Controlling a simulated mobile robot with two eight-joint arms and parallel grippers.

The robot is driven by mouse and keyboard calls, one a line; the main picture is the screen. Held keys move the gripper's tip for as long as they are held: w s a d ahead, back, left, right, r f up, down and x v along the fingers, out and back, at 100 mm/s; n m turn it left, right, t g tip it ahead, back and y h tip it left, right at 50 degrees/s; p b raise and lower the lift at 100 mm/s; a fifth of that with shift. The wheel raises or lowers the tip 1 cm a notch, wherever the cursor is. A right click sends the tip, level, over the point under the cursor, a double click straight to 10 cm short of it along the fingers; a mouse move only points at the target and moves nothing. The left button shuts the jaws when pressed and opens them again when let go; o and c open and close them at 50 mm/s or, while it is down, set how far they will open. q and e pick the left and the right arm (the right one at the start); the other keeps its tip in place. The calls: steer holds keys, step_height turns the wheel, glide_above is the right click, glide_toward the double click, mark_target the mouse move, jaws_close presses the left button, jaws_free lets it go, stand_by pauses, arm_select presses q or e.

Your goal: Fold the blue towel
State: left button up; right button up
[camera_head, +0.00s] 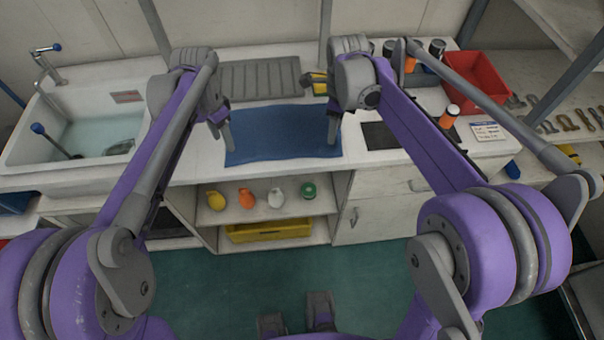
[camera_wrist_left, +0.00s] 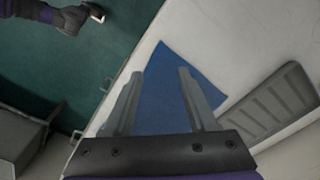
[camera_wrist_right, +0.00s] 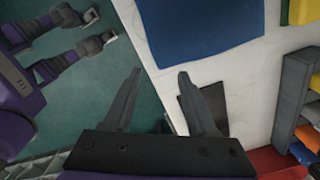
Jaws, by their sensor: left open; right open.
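The blue towel (camera_head: 283,135) lies spread flat on the white counter between my two grippers, its front edge close to the counter's front edge. My left gripper (camera_head: 226,134) is open and empty over the towel's left end. In the left wrist view the towel (camera_wrist_left: 168,95) shows between and beyond the open fingers (camera_wrist_left: 158,95). My right gripper (camera_head: 333,126) is open and empty near the towel's right end. In the right wrist view the towel (camera_wrist_right: 205,30) lies beyond the fingertips (camera_wrist_right: 160,75). No finger visibly grips the cloth.
A grey ribbed drainboard (camera_head: 259,78) lies behind the towel. A sink (camera_head: 95,130) is at left. A dark mat (camera_head: 392,135), an orange bottle (camera_head: 449,116) and a red bin (camera_head: 476,80) are at right. A shelf below holds several small items and a yellow tray (camera_head: 268,231).

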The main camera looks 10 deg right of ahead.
mark_target(235, 161)
arm_select(q)
steer(key=shift+m, duration=0.3)
steer(key=f, duration=0.5)
steer(key=w+d+f, duration=0.1)
steer(key=f, duration=0.1)
steer(key=shift+f, duration=0.15)
arm_select(e)
steer(key=shift+m, duration=0.8)
steer(key=f, duration=0.7)
steer(key=shift+w+d+f, duration=0.15)
steer(key=shift+w+d, duration=0.05)
steer(key=shift+w, duration=0.1)
arm_select(q)
steer(key=shift+f, duration=0.6)
arm_select(e)
steer(key=shift+f, duration=0.65)
arm_select(q)
steer(key=shift+s, duration=0.1)
